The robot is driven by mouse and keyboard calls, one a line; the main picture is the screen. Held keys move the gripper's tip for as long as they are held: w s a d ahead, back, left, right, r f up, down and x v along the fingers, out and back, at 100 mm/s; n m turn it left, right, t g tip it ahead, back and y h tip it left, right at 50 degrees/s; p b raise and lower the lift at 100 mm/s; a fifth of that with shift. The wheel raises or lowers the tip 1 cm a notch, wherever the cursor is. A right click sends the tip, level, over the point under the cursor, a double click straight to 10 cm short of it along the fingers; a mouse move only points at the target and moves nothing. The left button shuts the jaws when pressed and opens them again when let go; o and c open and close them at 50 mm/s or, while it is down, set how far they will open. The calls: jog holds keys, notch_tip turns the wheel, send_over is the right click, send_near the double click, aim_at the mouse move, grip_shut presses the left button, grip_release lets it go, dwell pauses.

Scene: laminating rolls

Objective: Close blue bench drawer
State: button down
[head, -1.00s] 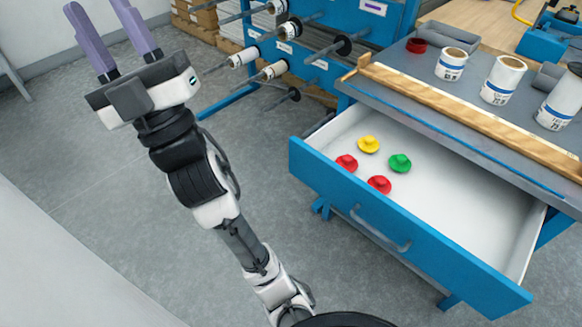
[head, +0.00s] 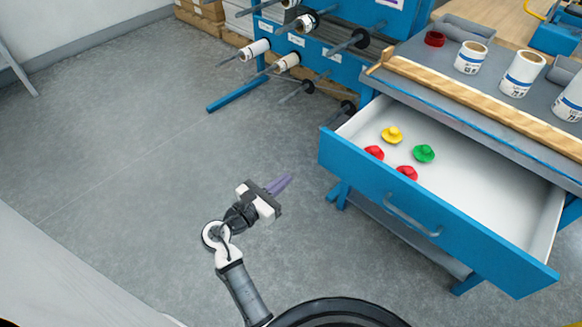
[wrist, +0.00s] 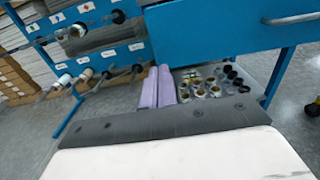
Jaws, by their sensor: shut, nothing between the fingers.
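The blue bench drawer (head: 432,216) is pulled far out of the workbench, with its white inside showing. A grey bar handle (head: 412,215) is on its blue front. Red, yellow and green knob-like pieces lie in it, among them a green one (head: 424,153) and a yellow one (head: 392,135). My gripper (head: 281,184) is to the left of the drawer front, apart from it, with its purple fingers together and empty. In the wrist view the fingers (wrist: 157,86) point ahead, and the blue drawer front (wrist: 220,28) spans the upper right.
The bench top (head: 440,68) carries a wooden strip (head: 480,105), white labelled rolls (head: 522,73) and a red ring (head: 435,39). A blue rack with rolls on rods (head: 255,48) stands behind. A lower shelf holds several rolls (wrist: 214,91). Floor left of the drawer is clear.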

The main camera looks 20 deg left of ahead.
aim_at(322, 148)
jog(key=p+x, duration=0.1)
jog(key=x, duration=1.2)
